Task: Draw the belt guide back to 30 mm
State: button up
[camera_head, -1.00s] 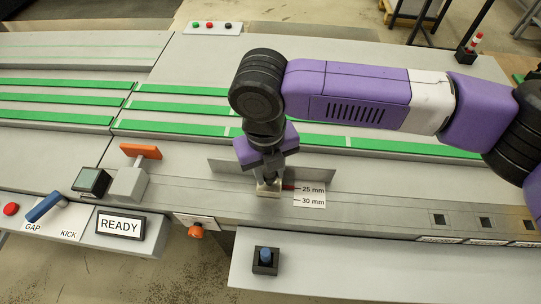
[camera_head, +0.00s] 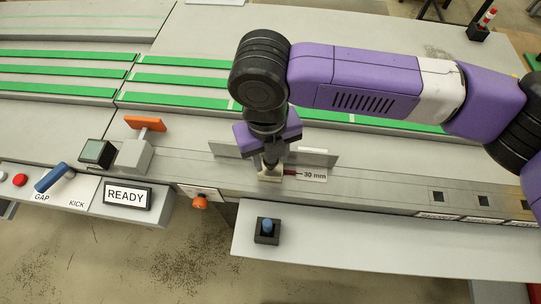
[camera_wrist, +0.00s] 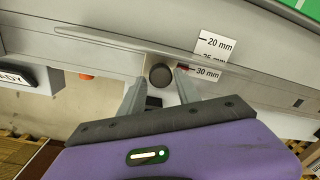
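The belt guide is an upright grey plate (camera_head: 225,149) on the machine's front strip, with a pale block (camera_head: 268,175) in front of it. In the wrist view a dark round knob (camera_wrist: 160,75) stands on the block. My gripper (camera_wrist: 160,82) reaches down over the block with one finger on each side of the knob; I cannot tell whether the fingers press on it. A red pointer (camera_head: 290,172) beside the block points at about the 30 mm line on the white scale (camera_head: 313,174). The wrist view also shows this scale (camera_wrist: 215,42), with 25 mm partly covered.
Left of the guide stand a grey block with an orange handle (camera_head: 146,123), a dark green-topped box (camera_head: 97,153) and a READY display (camera_head: 126,196). An orange knob (camera_head: 200,202) and a blue button (camera_head: 267,228) sit in front. The strip to the right is mostly clear.

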notch_tip(320, 180, up, 7)
jog(key=shift+s+a+r+b, duration=0.1)
jog(key=shift+a+b, duration=0.05)
jog(key=shift+b, duration=0.3)
dwell(0.4)
